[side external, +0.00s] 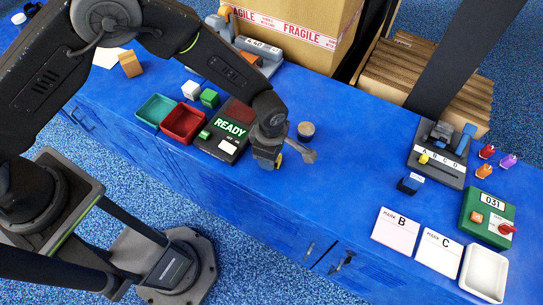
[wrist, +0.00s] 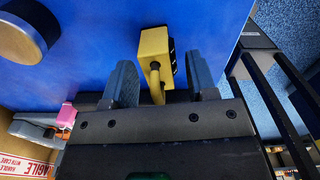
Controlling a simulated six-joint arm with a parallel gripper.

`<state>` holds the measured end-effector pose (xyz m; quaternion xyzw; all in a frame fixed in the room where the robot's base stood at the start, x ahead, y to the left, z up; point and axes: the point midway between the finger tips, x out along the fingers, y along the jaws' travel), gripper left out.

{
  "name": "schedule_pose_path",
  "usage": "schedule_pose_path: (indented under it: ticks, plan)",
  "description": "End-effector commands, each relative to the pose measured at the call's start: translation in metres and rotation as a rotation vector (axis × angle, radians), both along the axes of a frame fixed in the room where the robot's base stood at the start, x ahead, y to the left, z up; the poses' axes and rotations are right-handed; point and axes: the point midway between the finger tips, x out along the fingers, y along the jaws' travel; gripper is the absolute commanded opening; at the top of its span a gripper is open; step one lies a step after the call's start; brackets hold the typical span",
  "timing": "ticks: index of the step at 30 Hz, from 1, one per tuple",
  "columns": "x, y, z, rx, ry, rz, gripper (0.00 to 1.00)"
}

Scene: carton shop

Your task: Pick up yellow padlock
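The yellow padlock (wrist: 153,48) lies on the blue bench in the wrist view, its shackle toward my gripper and a dark face with markings on its right side. My gripper (wrist: 160,82) is open, its two grey fingers standing on either side of the shackle with a gap on each side. In the side view my gripper (side external: 288,158) is low over the bench, and only a small yellow part of the padlock (side external: 279,161) shows beside a finger.
A round wood-topped piece (side external: 306,130) stands just behind my gripper. The black READY box (side external: 225,146) and red tray (side external: 182,137) are to the left. Cards B (side external: 397,229) and C (side external: 439,252), a green 031 box (side external: 478,207) and small coloured padlocks (side external: 487,152) are right.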

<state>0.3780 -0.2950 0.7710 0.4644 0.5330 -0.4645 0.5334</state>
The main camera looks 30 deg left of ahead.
Motion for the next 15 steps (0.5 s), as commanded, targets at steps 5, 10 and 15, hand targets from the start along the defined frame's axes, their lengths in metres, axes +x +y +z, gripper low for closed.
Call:
schedule_pose_path:
  ticks: [5, 10, 15]
  plan:
    - [0.0, 0.0001, 0.0003, 0.0, 0.0, 0.0, 0.35]
    - [0.0, 0.0001, 0.0003, 0.0, 0.0, 0.0, 0.19]
    - [0.0001, 0.0001, 0.0002, 0.0, 0.0, 0.0, 0.03]
